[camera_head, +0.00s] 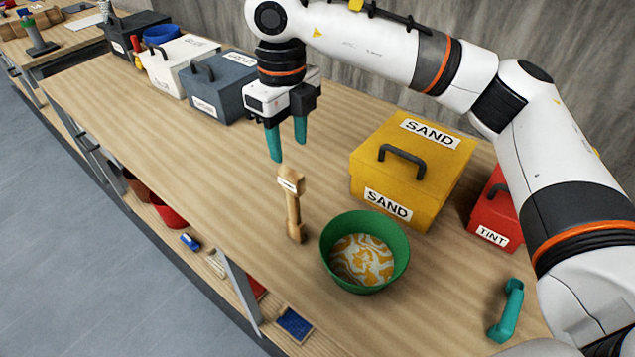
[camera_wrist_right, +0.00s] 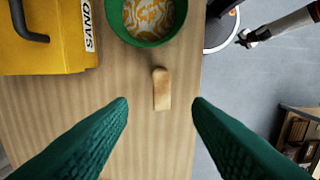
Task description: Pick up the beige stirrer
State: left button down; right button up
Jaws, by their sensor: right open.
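In the right wrist view the stirrer (camera_wrist_right: 162,90) shows between and just beyond the fingertips, apart from both. My right gripper (camera_head: 288,150) is open and empty, its teal fingers pointing down above and behind the stirrer. Its fingers (camera_wrist_right: 161,106) are wide apart in the wrist view. What looks like my left gripper (camera_wrist_right: 243,39) shows small in the wrist view, its jaws too small to read.
The green bowl (camera_head: 325,255) with an orange and white swirl stands close right of the stirrer. A yellow SAND box (camera_head: 365,180), a red TINT box (camera_head: 480,220) and a teal handle-like piece (camera_head: 508,310) lie further right. Bench left of the stirrer is clear.

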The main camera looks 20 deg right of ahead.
aim_at(291, 172)
jog(key=shift+w+d+f+p, duration=0.15)
jog(key=shift+d+f+p, duration=0.2)
jog(key=shift+f, duration=0.3)
jog(key=f, duration=0.1)
jog(key=f+p, duration=0.1)
jog(key=f, duration=0.1)
jog(key=a+f, duration=0.1)
jog(key=shift+s+f+p, duration=0.3)
jog(key=shift+f, duration=0.1)
jog(key=shift+w+d+f, duration=0.1)
jog(key=shift+f, duration=0.15)
jog(key=shift+f+p, duration=0.3)
jog(key=shift+p, duration=0.1)
notch_tip(291, 172, down, 4)
jog(key=shift+r+p, duration=0.2)
jog(key=shift+p, duration=0.75)
jog(key=shift+f, duration=0.5)
pick_arm(q)
jog(key=r, duration=0.5)
jog(key=shift+s+a, duration=0.15)
jog(key=shift+a, duration=0.1)
pick_arm(e)
grip_shut()
